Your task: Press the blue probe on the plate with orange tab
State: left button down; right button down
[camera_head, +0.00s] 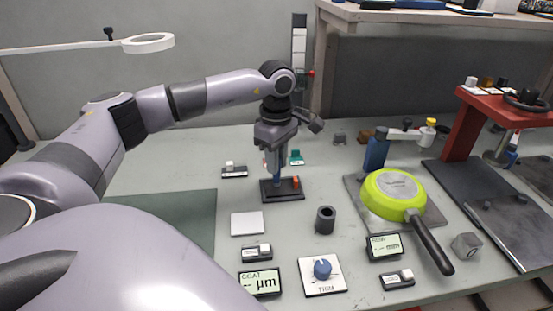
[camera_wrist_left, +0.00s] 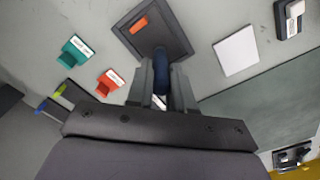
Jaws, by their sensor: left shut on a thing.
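The dark square plate with orange tab (camera_head: 272,196) lies flat on the table in the middle of the head view. Its orange tab (camera_head: 296,182) stands at the right side. It also shows in the left wrist view (camera_wrist_left: 180,42), with the orange tab (camera_wrist_left: 139,25) there. My left gripper (camera_head: 277,166) is over this plate, pointing down and shut on the blue probe (camera_wrist_left: 161,62). The probe's lower end (camera_head: 277,182) reaches down to the plate beside the tab; whether it touches cannot be told. My right gripper is not in view.
A white square plate (camera_head: 247,223) and a dark cylinder (camera_head: 325,220) lie nearer. Displays (camera_head: 260,282) (camera_head: 384,246) and a blue knob (camera_head: 322,268) are at the front. A lime-green pan (camera_head: 393,190) rests right, by a blue post (camera_head: 376,154). A red stand (camera_head: 463,128) is far right.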

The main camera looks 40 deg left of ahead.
pick_arm(q)
jog(key=shift+f+b, duration=0.3)
jog(key=shift+f, duration=0.25)
dwell(1.1)
jog(key=shift+r+p, duration=2.9)
jog(key=shift+r, duration=0.7)
